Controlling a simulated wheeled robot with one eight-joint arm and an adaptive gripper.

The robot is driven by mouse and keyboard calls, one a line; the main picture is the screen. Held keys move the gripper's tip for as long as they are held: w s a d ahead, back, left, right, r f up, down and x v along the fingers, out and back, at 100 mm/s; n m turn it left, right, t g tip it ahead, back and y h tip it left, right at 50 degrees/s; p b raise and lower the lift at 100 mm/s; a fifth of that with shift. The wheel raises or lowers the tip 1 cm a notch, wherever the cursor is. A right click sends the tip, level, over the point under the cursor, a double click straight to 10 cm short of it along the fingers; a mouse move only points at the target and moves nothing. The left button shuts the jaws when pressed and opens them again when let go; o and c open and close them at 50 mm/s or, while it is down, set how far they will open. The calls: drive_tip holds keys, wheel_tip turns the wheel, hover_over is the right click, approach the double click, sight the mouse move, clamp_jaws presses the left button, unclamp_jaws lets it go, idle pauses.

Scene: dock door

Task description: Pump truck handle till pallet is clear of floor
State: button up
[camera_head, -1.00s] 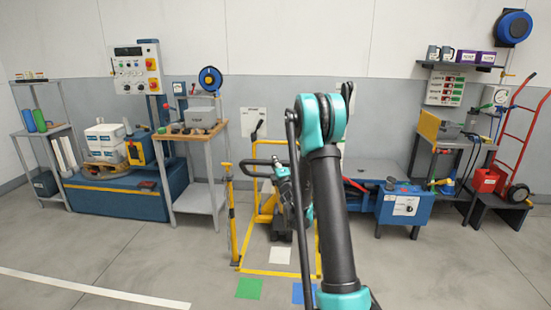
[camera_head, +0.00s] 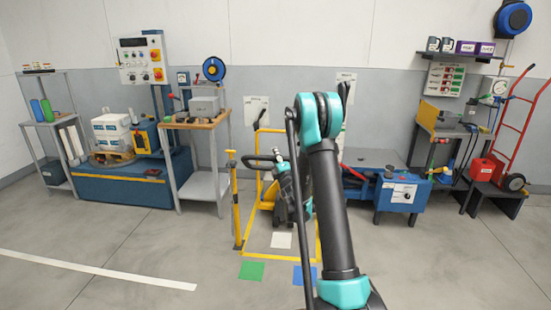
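A yellow pallet truck (camera_head: 266,197) stands inside a yellow floor frame near the middle, partly hidden by my arm. Its black loop handle (camera_head: 258,162) is at the upper left of the truck. My gripper (camera_head: 279,165) is small and dark, close to the handle's right side. I cannot tell whether it touches the handle, or whether its fingers are open or shut. Any pallet on the truck's forks is hidden. A wooden pallet (camera_head: 108,161) with white boxes sits on a blue platform at the left.
A yellow post (camera_head: 235,205) stands left of the truck. A grey tool bench (camera_head: 204,185) is further left. A blue machine (camera_head: 402,196) stands to the right of my arm. Green (camera_head: 251,271) and white (camera_head: 281,240) squares mark the floor.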

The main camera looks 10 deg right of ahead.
drive_tip(key=shift+o, duration=0.9)
drive_tip(key=shift+w, duration=0.15)
wheel_tip(320, 180, up, 10)
drive_tip(key=shift+f, duration=0.1)
